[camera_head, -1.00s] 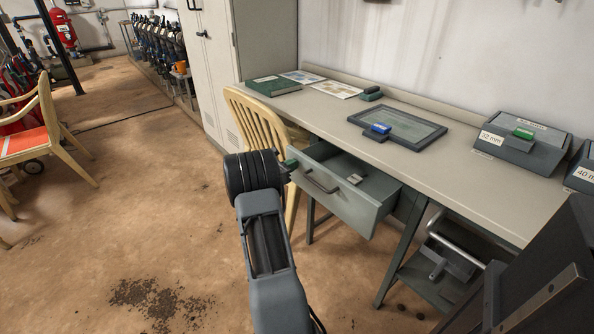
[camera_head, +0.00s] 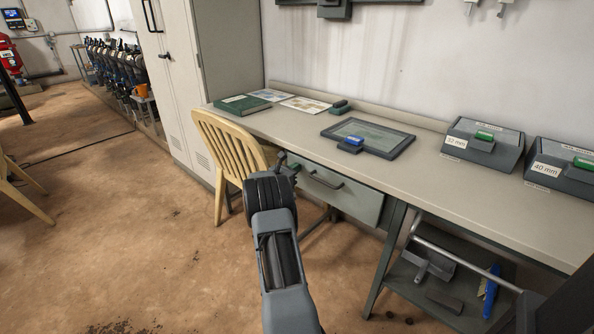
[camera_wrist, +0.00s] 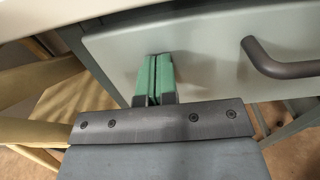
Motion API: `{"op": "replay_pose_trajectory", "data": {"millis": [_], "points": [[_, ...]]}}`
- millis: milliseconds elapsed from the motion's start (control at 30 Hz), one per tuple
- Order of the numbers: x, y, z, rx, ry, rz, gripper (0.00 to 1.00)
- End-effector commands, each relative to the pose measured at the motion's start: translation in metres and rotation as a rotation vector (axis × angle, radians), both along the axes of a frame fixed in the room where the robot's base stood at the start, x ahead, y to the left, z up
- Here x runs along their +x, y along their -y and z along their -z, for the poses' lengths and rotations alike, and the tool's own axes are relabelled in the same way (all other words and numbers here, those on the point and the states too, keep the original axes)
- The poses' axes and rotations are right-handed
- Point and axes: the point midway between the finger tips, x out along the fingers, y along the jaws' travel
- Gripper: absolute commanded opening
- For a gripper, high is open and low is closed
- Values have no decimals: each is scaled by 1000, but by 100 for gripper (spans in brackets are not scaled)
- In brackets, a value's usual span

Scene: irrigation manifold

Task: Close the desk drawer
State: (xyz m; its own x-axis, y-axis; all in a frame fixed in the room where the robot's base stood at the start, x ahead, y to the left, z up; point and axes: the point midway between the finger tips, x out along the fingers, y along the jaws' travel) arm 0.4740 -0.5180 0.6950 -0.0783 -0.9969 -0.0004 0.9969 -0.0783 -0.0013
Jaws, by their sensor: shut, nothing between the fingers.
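The desk drawer (camera_head: 340,194) has a pale grey-green front and sits under the desktop, its front about in line with the desk edge. Its inside is hidden, and I cannot tell whether a small gap is left. Its dark bar handle (camera_head: 326,181) is on the front; the handle (camera_wrist: 280,62) also shows at right in the wrist view. My gripper (camera_head: 287,162) is at the left part of the drawer front. In the wrist view its green fingers (camera_wrist: 154,66) are together and empty, against or very near the front (camera_wrist: 205,62), left of the handle.
A wooden chair (camera_head: 228,150) stands close at the left of the drawer and my gripper. The desktop (camera_head: 290,122) holds a tablet (camera_head: 372,136), a green book (camera_head: 242,105) and labelled boxes (camera_head: 483,142). A lower shelf (camera_head: 440,290) with tools is at right. Open floor lies at left.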

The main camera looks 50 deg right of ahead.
Motion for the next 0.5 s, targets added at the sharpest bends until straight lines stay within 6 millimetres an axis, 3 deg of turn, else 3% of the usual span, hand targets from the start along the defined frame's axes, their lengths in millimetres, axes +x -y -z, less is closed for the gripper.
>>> {"op": "replay_pose_trajectory", "data": {"millis": [333,500], "points": [[-4,7,-6,-8,4,2,0],[-4,-6,-7,-8,4,3,0]]}}
